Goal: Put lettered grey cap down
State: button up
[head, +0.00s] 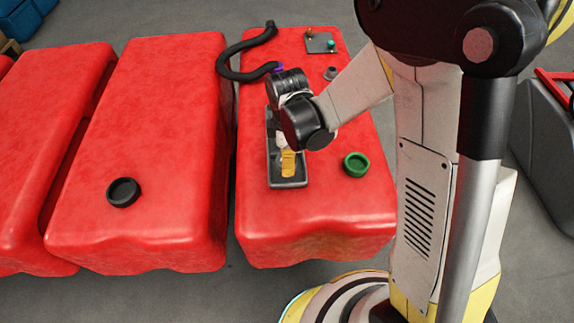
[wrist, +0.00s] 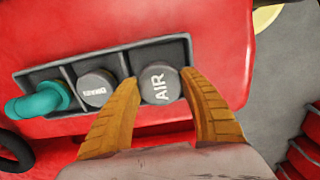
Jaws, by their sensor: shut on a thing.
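The lettered grey cap (wrist: 160,86), marked "AIR", is between the two yellow-brown fingers of my gripper (wrist: 162,100), which are shut on it. Its lettered face points toward the wrist camera. It is at the right-hand compartment of a dark grey tray (wrist: 130,52); I cannot tell if it rests on the floor or is just above it. A second lettered grey cap (wrist: 96,88) is in the middle compartment. In the head view my gripper (head: 288,163) points down over the near part of the tray (head: 289,184), and the cap is hidden.
A teal elbow (wrist: 38,101) is in the left compartment. On the same red tank (head: 310,215) are a green ring-shaped cap (head: 356,164), a black hose (head: 233,74), a small grey ring (head: 331,73) and a grey plate (head: 321,42). A black cap (head: 123,192) lies on the neighbouring tank.

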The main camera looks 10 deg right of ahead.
notch_tip(320, 180, down, 2)
jog(key=shift+f+b, duration=0.1)
jog(key=shift+b, duration=0.25)
jog(key=o, duration=0.9)
jog(key=shift+f, duration=0.15)
jog(key=o, duration=0.4)
jog(key=shift+r, duration=0.2)
